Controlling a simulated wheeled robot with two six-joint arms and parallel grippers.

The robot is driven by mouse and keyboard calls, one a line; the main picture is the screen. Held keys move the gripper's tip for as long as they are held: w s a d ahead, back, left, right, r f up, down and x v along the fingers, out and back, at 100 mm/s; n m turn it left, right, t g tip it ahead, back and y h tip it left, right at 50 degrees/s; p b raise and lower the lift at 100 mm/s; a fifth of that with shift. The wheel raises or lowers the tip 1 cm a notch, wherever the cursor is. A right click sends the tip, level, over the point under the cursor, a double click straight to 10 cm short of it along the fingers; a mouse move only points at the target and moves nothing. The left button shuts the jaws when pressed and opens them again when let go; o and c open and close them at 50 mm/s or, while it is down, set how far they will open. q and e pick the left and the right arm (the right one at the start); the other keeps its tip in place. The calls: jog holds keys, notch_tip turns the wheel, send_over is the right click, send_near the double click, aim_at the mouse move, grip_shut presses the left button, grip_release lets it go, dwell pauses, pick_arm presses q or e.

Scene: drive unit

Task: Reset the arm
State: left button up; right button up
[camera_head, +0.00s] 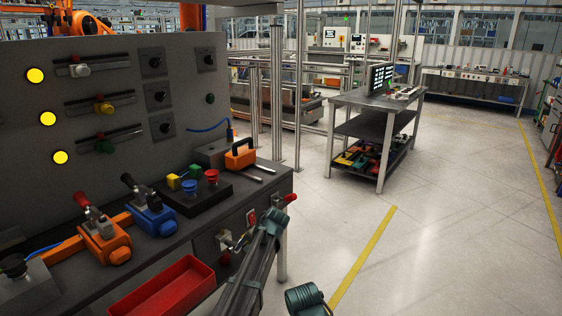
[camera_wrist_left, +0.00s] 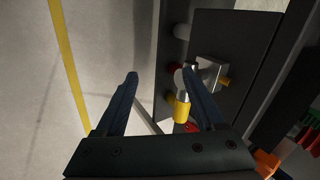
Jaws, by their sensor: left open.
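My left gripper (camera_wrist_left: 160,77) is open in the left wrist view, with its two dark fingers apart. A metal fitting (camera_wrist_left: 208,72) with a yellow cylinder (camera_wrist_left: 181,107) on a dark panel lies beyond the right finger, which partly covers it. I see nothing held between the fingers. In the head view my left arm reaches up beside the front of the drive unit (camera_head: 205,248), near a metal fitting (camera_head: 226,240); the fingertips are hard to make out there. Only a teal joint of another arm link of mine shows at the bottom.
A red handle (camera_head: 290,198) sticks out at the bench corner. Open floor (camera_head: 420,220) lies right. A grey cart (camera_head: 375,105) stands farther back.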

pick_arm(q)
jog(key=s+a+f+n+g+h, duration=0.1)
jog(key=s+a+f+n+h, duration=0.15)
jog(key=s, duration=1.15)
jog(key=s+a+f+n+g+h, duration=0.1)
jog(key=s+n+h, duration=0.15)
jog(key=s, duration=1.15)
jog(key=s+d+m+g, duration=0.2)
jog(key=s+d+m, duration=0.3)
jog(key=d, duration=0.6)
notch_tip(320, 180, up, 18)
jog(key=s+n+p, duration=0.1)
jog(key=p, duration=1.7)
jog(key=shift+y, duration=0.3)
jog(key=shift+a+r, duration=0.1)
